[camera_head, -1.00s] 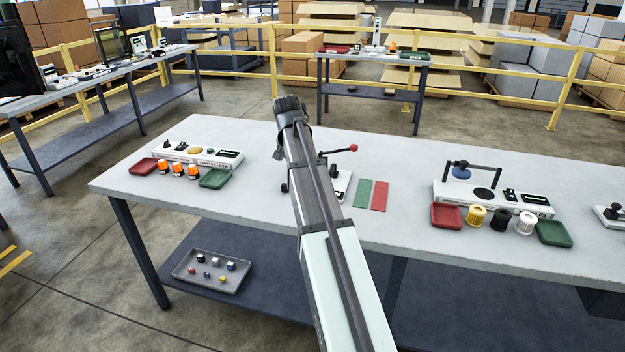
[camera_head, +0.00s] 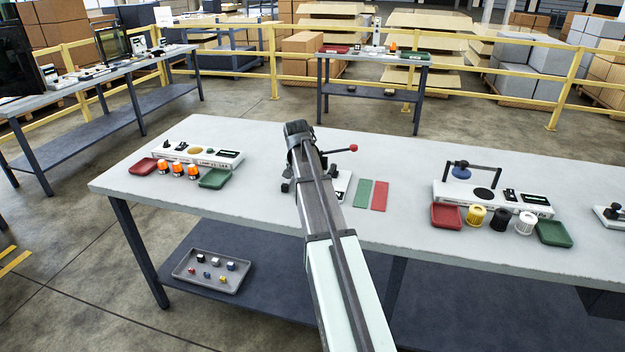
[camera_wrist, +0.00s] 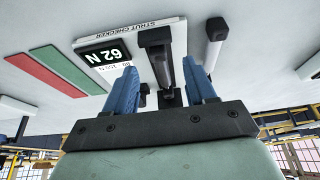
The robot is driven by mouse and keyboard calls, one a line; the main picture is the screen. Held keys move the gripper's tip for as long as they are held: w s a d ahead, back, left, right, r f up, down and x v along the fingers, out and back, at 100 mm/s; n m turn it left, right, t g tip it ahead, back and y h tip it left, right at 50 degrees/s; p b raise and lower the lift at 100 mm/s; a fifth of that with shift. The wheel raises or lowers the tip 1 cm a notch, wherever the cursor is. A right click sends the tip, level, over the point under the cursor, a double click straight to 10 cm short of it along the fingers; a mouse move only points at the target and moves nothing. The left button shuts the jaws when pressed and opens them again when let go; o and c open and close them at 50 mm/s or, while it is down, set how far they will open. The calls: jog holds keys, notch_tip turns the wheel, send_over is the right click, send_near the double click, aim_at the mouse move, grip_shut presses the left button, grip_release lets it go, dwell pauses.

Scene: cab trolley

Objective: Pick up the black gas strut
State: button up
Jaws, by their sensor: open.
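In the wrist view, the open blue fingers of my gripper (camera_wrist: 162,78) stand on either side of a dark upright bar (camera_wrist: 155,40), with visible room around it. It may be the black gas strut or a post of the checker; I cannot tell which. A second bar, black at one end and pale below (camera_wrist: 213,42), stands just right of the fingers. The white strut checker (camera_wrist: 140,72) lies behind, its display reading 62 N. In the head view, my arm hides the fingertips and most of the checker (camera_head: 341,185); its red-knobbed lever (camera_head: 353,148) shows to the right.
A green mat (camera_head: 363,193) and a red mat (camera_head: 380,196) lie right of the checker. Farther right stand a red tray (camera_head: 446,216), several filters and a green tray (camera_head: 554,233). At left are another tester (camera_head: 198,155) and orange-topped parts. The table between is clear.

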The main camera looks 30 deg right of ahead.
jog(key=shift+x, duration=2.5)
jog(key=shift+s+d, duration=0.1)
jog(key=shift+c, duration=0.4)
grip_shut()
